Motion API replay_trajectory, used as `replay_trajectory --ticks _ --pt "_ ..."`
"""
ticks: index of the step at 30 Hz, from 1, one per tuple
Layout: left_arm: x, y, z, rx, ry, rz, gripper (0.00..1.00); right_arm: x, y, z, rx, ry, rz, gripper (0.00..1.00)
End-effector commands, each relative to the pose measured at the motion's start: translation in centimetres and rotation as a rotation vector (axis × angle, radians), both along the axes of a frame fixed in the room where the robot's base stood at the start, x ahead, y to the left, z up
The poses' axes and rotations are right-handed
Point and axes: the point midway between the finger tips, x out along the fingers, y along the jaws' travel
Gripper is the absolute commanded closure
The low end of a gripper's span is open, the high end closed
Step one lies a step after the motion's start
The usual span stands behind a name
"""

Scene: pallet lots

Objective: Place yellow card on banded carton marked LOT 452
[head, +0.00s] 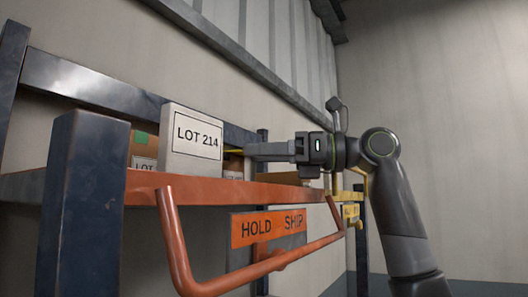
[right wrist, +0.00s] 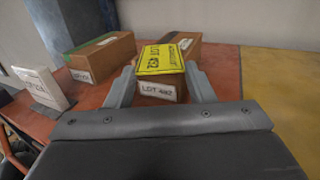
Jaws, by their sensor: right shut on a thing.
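My right gripper (head: 246,152) reaches over the orange shelf from the right, jaws shut on the yellow card. In the right wrist view the card (right wrist: 161,58) lies between the two fingers (right wrist: 160,84), its black print upside down. A brown carton (right wrist: 157,101) with a white label is directly below the card; the label starts LOT 4, its last digits hard to read. I cannot tell whether the card touches the carton. In the head view only a thin yellow edge of the card (head: 234,152) shows. My left gripper is not in view.
A white LOT 214 box (head: 193,142) stands at the shelf's front. A brown carton with green on top (right wrist: 104,53) and another brown carton (right wrist: 187,43) stand nearby. An orange rail (head: 178,245) and HOLD SHIP sign (head: 268,226) front the shelf. A yellow surface (right wrist: 283,75) at right is clear.

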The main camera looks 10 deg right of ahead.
Motion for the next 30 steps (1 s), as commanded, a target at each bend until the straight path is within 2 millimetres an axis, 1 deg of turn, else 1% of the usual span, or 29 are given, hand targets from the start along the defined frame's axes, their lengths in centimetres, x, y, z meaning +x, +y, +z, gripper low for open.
replay_trajectory --ticks 1,3,7,10,11,15,16,23,27,30 --pt "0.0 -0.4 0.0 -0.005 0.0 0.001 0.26 0.0 0.0 0.0 0.001 -0.001 0.0 0.72" --pt "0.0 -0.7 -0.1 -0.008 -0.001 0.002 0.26 0.0 0.0 0.0 0.001 -0.001 0.0 0.72" --pt "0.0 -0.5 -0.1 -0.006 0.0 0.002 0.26 0.0 0.0 0.0 0.0 0.0 0.0 0.72" --pt "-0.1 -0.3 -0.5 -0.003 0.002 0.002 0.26 0.0 0.0 -0.5 0.0 0.0 0.0 0.72" --pt "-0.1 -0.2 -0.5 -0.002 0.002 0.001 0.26 0.0 0.0 -0.4 0.0 -0.001 0.0 0.5" --pt "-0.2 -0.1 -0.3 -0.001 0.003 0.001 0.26 0.0 0.0 -0.3 0.0 0.0 0.0 0.32" --pt "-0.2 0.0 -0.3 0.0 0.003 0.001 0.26 0.0 0.0 -0.3 0.0 0.0 0.0 0.3" --pt "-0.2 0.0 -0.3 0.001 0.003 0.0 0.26 0.0 0.0 -0.3 0.0 0.0 0.0 0.3" --pt "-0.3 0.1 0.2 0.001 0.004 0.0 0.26 0.0 0.0 0.3 0.0 -0.001 0.0 0.3" --pt "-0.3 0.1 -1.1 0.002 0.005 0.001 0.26 -0.4 -1.4 -0.3 0.001 -0.001 -0.005 0.3"
